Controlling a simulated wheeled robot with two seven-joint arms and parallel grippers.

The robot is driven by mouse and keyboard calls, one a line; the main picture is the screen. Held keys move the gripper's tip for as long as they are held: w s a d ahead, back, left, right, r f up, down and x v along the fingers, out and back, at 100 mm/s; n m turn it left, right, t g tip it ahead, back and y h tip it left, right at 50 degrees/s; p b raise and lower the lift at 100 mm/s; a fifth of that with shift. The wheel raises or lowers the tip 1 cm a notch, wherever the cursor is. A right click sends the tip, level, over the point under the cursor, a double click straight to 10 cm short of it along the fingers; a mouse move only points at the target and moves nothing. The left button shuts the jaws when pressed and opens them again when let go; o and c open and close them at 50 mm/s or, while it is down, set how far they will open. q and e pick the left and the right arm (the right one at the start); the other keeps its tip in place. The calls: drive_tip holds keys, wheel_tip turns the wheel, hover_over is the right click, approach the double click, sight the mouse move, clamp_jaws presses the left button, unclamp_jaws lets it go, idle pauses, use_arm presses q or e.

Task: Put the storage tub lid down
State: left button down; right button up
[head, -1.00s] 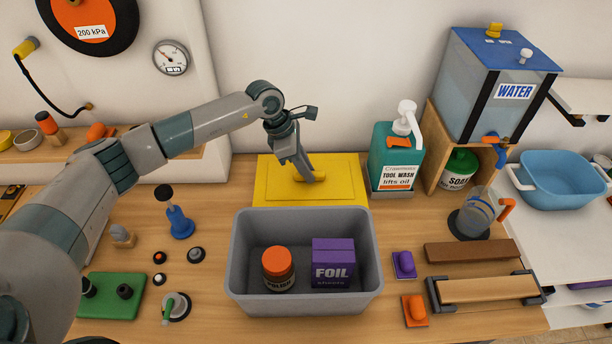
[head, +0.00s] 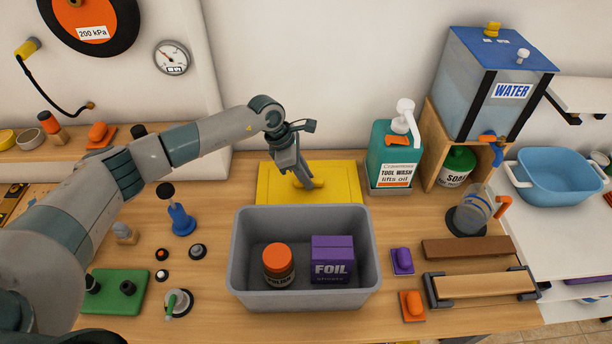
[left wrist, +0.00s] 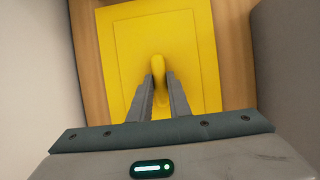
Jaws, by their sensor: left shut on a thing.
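The yellow storage tub lid (head: 335,190) is level behind the grey tub, close over or on the wooden bench; I cannot tell whether it touches. My left gripper (head: 307,184) points down and is shut on the lid's raised yellow handle. The left wrist view shows the fingers (left wrist: 162,95) on either side of the handle (left wrist: 158,65), with the lid (left wrist: 190,35) flat beneath. The grey tub (head: 240,250) stands open in front, with an orange-capped polish jar (head: 278,266) and a purple foil box (head: 332,260) inside. My right gripper is out of view.
A green tool wash bottle (head: 390,155) stands just right of the lid. A blue-and-black tool (head: 180,218) stands to the left. The wall is close behind the lid. Bare bench lies left of the lid.

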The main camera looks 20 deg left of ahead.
use_arm(q)
drive_tip(key=c, duration=1.7)
unclamp_jaws()
drive_tip(key=shift+o, duration=0.2)
drive_tip(key=shift+r+p, duration=0.15)
drive_tip(key=shift+p, duration=0.15)
drive_tip(key=shift+a+r+b, duration=0.2)
drive_tip(key=shift+b, duration=0.1)
drive_tip(key=b+v, duration=0.4)
drive_tip(key=v, duration=0.7)
drive_tip(key=shift+r, duration=0.2)
drive_tip(key=shift+s, duration=0.1)
